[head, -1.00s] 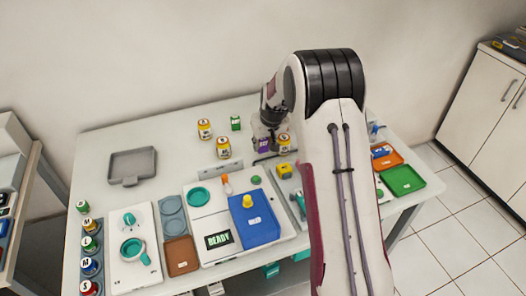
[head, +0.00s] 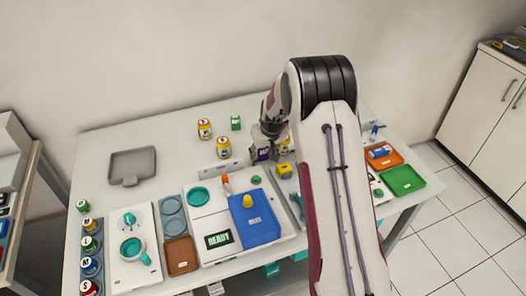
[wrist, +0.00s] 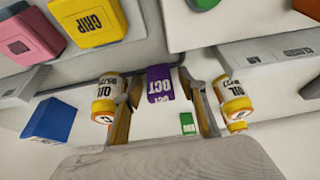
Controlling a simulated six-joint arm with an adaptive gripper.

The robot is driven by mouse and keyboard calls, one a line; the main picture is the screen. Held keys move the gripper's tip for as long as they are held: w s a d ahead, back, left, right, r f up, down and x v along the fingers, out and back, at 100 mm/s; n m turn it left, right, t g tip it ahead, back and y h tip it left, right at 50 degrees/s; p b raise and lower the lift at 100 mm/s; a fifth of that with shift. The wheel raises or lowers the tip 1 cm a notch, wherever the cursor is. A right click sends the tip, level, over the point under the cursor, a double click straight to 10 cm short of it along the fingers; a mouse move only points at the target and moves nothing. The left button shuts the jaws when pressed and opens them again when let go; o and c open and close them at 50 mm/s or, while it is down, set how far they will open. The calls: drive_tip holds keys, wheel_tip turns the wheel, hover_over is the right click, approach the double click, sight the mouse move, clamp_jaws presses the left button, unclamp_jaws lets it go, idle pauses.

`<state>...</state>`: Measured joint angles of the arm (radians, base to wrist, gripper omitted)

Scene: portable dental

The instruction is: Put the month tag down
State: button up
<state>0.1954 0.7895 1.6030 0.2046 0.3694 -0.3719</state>
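The month tag is a small purple block marked OCT. In the wrist view it is the purple tag (wrist: 160,84), upside down between my two fingertips. In the head view the tag (head: 262,154) shows just below my gripper (head: 270,142), at the near side of a grey strip. In the wrist view my gripper (wrist: 161,88) appears shut on the tag, with a finger close at each side. Contact at the tag's lower edge is hidden.
Yellow-capped jars (head: 223,147) stand close on both sides of my fingers. A green box (head: 236,123) is behind. A yellow block (head: 284,171) is in front to the right. The grey tray (head: 132,164) is at the left, with bare table around it.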

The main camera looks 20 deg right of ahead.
drive_tip(key=shift+r, duration=0.15)
drive_tip(key=v, duration=1.2)
idle(0.6)
drive_tip(key=shift+r, duration=0.1)
idle(0.4)
